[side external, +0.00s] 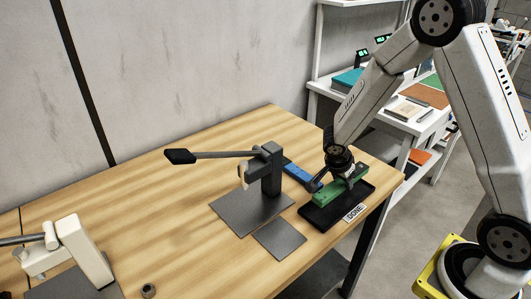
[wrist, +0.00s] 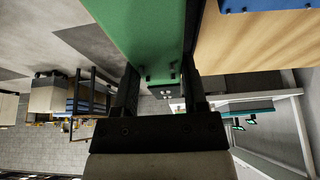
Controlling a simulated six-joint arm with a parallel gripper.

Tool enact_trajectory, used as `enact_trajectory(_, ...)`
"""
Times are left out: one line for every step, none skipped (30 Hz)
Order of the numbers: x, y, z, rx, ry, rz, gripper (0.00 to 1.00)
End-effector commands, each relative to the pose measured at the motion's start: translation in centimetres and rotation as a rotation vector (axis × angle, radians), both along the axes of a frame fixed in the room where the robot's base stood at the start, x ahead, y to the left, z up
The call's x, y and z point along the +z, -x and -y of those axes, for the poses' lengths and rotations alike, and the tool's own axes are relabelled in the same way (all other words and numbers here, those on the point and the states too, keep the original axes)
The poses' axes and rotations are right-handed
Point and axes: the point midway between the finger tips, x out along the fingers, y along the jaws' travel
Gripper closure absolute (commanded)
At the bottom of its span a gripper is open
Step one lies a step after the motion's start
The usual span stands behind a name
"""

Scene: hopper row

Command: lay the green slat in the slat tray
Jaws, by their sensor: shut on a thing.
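The green slat (side external: 340,190) is held at the black slat tray (side external: 312,219), which has a white "DONE" label on its front edge. The slat lies lengthwise over the tray; I cannot tell whether it touches the tray floor. My gripper (side external: 342,176) is shut on the slat from above. In the wrist view the green slat (wrist: 150,30) runs up the picture from between the fingers of my gripper (wrist: 161,85). The tray does not show clearly there.
A blue slat (side external: 302,176) lies just left of the tray; its edge shows in the wrist view (wrist: 262,4). A dark lever press (side external: 268,175) with grey plates stands left of it. A cream press (side external: 85,250) is at lower left.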

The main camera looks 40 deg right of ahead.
Motion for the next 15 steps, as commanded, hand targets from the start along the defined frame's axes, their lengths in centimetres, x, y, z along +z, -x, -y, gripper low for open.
enact_trajectory(-0.6,0.0,0.0,0.0,0.0,-0.002,1.0)
enact_trajectory(-0.9,0.0,0.0,0.0,0.0,-0.002,1.0)
enact_trajectory(-1.2,0.0,0.0,0.001,0.0,-0.002,1.0)
enact_trajectory(-1.4,0.0,0.0,0.0,0.0,0.0,1.0)
enact_trajectory(-1.6,0.0,0.0,0.0,0.0,0.0,1.0)
enact_trajectory(-1.8,0.0,0.0,0.001,0.0,0.0,1.0)
enact_trajectory(-1.9,0.0,0.0,0.001,0.0,0.001,1.0)
enact_trajectory(-1.9,0.0,0.0,0.001,0.0,0.001,1.0)
enact_trajectory(-1.9,0.0,0.0,0.001,0.0,0.002,1.0)
enact_trajectory(-1.9,-0.1,0.0,0.001,0.0,0.002,1.0)
enact_trajectory(-1.9,-0.1,0.0,0.001,0.0,0.002,1.0)
enact_trajectory(-1.9,0.0,0.0,0.001,0.0,0.002,1.0)
enact_trajectory(-2.0,0.0,0.0,0.001,0.0,0.002,1.0)
enact_trajectory(-2.1,0.0,0.0,0.0,0.0,0.001,1.0)
enact_trajectory(-2.2,0.0,0.0,0.0,0.0,0.001,1.0)
